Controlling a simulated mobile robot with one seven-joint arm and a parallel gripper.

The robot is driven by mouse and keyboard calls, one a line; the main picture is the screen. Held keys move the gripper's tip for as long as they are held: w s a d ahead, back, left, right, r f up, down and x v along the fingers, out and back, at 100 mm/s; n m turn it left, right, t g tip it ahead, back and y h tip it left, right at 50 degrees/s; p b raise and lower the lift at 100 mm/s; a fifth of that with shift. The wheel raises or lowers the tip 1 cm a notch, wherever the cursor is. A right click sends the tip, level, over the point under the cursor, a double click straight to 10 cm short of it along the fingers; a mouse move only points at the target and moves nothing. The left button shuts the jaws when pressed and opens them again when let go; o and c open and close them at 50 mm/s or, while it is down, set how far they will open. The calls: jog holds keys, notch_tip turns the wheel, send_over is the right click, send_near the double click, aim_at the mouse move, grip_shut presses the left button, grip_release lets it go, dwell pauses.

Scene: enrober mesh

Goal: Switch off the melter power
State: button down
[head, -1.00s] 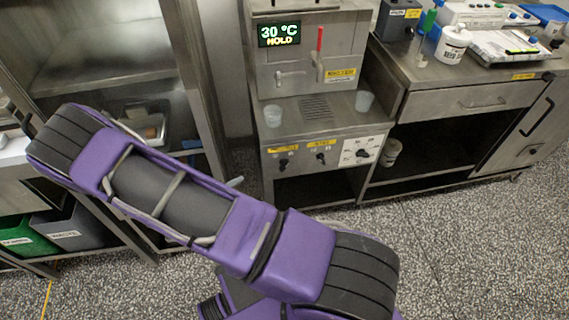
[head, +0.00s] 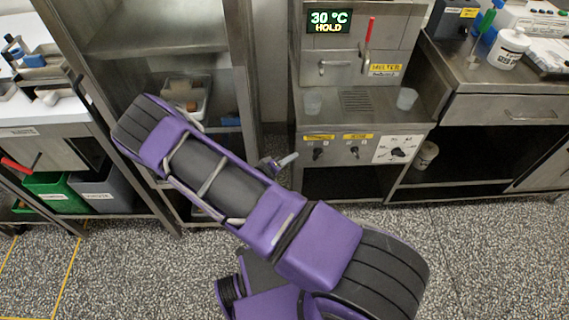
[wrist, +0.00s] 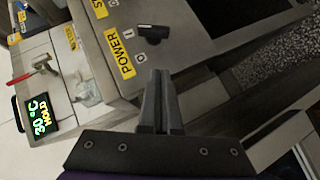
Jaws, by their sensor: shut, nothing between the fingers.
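The melter (head: 362,108) is a steel unit with a lit display (head: 328,21) reading 30 °C HOLD. Its front panel has two black knobs under yellow labels and a white dial plate. In the wrist view the POWER label (wrist: 121,52) is readable, with I and O marks beside a black power knob (wrist: 154,33). The knob's pale-tipped end appears to point toward I. It is the left knob (head: 319,153) in the head view. My gripper (wrist: 160,72) is shut and empty, its tips near the knob with a visible gap. In the head view my gripper (head: 285,161) shows small, left of the panel.
A second yellow label (wrist: 99,8) lies beyond POWER. A red-handled lever (head: 369,31) and two translucent cups stand on the melter. A steel rack (head: 243,75) stands left, a steel counter (head: 502,108) right. Speckled floor is open in front.

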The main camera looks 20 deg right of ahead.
aim_at(314, 154)
jog(key=x, duration=0.4)
jog(key=shift+s, duration=0.1)
jog(key=shift+s+d+f+b, duration=0.15)
jog(key=shift+d+f, duration=0.15)
jog(key=shift+d, duration=0.15)
jog(key=shift+s+d+f+b, duration=0.2)
jog(key=shift+d+f, duration=0.1)
jog(key=shift+d, duration=0.2)
jog(key=shift+s+d+f, duration=0.15)
jog(key=shift+d+f, duration=0.15)
jog(key=shift+d, duration=0.25)
jog(key=shift+s, duration=0.1)
jog(key=shift+f, duration=0.15)
